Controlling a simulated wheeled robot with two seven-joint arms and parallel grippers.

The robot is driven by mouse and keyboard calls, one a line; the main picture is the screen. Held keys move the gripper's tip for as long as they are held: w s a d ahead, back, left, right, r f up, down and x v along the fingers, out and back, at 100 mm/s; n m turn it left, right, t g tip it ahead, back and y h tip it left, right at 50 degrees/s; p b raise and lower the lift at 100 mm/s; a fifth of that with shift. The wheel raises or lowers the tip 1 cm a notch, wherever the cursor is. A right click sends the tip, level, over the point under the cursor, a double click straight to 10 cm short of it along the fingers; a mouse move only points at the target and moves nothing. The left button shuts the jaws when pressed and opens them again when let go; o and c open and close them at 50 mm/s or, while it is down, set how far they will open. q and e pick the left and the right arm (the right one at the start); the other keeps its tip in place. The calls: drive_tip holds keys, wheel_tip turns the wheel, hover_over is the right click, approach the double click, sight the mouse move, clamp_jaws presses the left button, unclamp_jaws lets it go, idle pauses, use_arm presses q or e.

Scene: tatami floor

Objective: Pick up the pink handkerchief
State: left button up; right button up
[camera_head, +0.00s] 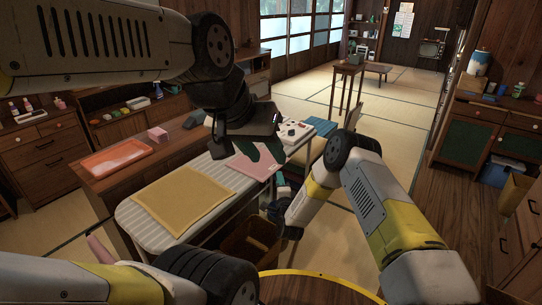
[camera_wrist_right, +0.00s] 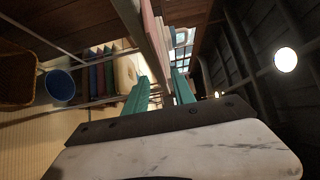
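The pink handkerchief (camera_head: 250,168) lies flat on the striped ironing board (camera_head: 140,221), near its far end, partly hidden by my left gripper. My left gripper (camera_head: 263,151) is above the cloth, its teal fingers apart; I cannot tell whether they touch it. My right gripper (camera_head: 283,190) is low beside the board's right edge, mostly hidden by its own arm. In the right wrist view, its teal fingers (camera_wrist_right: 160,92) are apart, with nothing clearly held. A pink strip (camera_wrist_right: 150,28) shows beyond them along the board's edge.
A yellow cloth (camera_head: 185,198) lies on the near part of the board. A wooden desk with a pink-orange tray (camera_head: 116,158) stands behind left. A brown bin (camera_head: 250,245) is below the board's right side. A round wooden table (camera_head: 310,290) is in front.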

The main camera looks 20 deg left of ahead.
drive_tip(key=x, duration=0.6)
drive_tip(key=shift+w+a, duration=0.25)
drive_tip(key=shift+w, duration=0.05)
drive_tip(key=shift+r, duration=0.15)
clamp_jaws()
